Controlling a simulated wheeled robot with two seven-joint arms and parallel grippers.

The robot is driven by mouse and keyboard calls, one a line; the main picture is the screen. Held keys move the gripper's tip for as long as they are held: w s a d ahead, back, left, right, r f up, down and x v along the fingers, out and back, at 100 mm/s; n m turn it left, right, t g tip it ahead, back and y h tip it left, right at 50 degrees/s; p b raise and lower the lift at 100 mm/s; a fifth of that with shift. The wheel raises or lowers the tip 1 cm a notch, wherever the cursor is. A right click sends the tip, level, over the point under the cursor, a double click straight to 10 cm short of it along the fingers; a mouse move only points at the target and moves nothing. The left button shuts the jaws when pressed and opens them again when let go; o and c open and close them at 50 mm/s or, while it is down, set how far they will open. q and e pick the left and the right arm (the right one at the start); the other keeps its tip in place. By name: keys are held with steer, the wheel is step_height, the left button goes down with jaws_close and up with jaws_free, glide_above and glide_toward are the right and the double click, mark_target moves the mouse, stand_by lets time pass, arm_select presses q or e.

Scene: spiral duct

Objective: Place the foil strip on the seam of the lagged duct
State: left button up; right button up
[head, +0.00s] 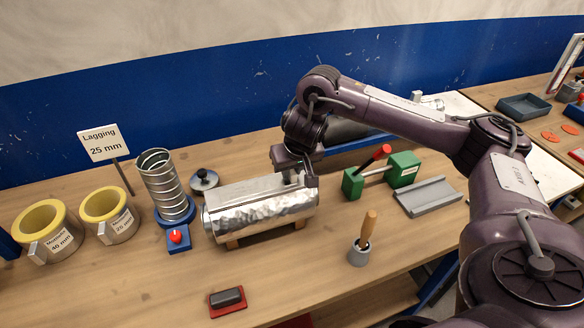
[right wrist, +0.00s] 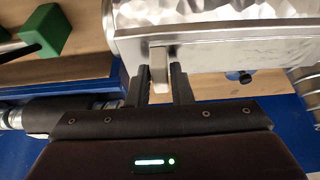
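The lagged duct (head: 258,212) is a crinkled silver cylinder lying on a wooden cradle mid-bench. The foil strip (right wrist: 225,53) shows in the right wrist view as a smooth silver band along the duct, with a pale tab (right wrist: 158,68) near one end. My right gripper (head: 300,177) is at the duct's right end; in the wrist view its fingers (right wrist: 164,72) stand on both sides of the tab and appear shut on it. The strip lies against or very close to the duct; I cannot tell full contact. The seam beneath is hidden. My left gripper is out of view.
A spiral duct on a blue stand (head: 165,187) and two yellow-lined lagging rings (head: 110,215) stand left. A green block fixture (head: 403,168), grey channel (head: 428,195) and wooden-handled tool (head: 361,247) are right. A dark block on a red pad (head: 228,299) lies in front.

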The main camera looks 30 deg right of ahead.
steer(key=o, duration=0.3)
steer(key=shift+r, duration=0.1)
steer(key=p+v, duration=0.7)
steer(key=v, duration=0.5)
